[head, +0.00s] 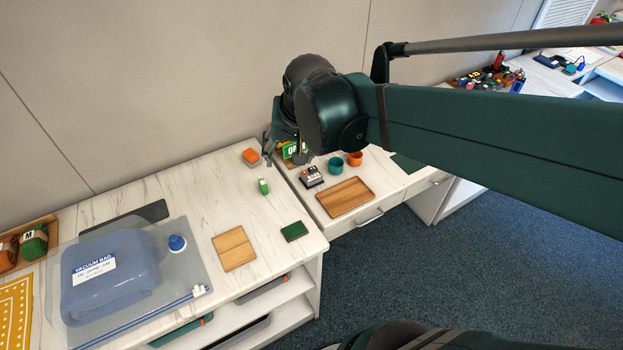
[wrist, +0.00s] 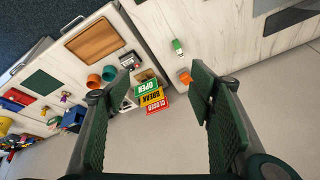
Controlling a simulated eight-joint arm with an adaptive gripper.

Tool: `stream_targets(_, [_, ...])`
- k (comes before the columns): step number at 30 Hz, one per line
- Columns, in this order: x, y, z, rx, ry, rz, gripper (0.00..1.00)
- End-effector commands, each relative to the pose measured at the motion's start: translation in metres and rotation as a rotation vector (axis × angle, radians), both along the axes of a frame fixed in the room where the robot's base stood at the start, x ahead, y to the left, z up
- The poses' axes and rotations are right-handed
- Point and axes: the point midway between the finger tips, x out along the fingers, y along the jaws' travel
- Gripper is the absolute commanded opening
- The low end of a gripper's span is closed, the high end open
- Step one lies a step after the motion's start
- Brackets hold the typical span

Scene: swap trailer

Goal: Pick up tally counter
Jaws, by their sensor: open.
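A small dark and pale device with red on top, which looks like the tally counter (head: 312,176), sits on the white desk behind a wooden tray. It also shows in the wrist view, as the dark-topped tally counter (wrist: 130,61) beyond the signs. My gripper (head: 283,150) is open and empty, above the back of the desk, behind and left of the counter. In the wrist view my gripper (wrist: 150,88) has its two green-padded fingers wide apart, with nothing between them touching.
Stacked OPEN, BREAK and CLOSED signs (wrist: 150,96) stand beside the counter. A teal cup (head: 335,166), an orange cup (head: 355,159) and the wooden tray (head: 345,197) are close by. A green item (head: 263,186) and orange block (head: 251,156) lie left. The wall is behind.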

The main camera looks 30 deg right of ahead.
Motion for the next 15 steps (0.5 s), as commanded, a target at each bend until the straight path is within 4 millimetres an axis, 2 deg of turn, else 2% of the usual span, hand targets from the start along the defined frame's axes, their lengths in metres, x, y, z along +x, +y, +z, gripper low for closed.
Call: stream_targets(15, [0.060,-0.037,-0.041,0.094,0.099,-0.266,0.54])
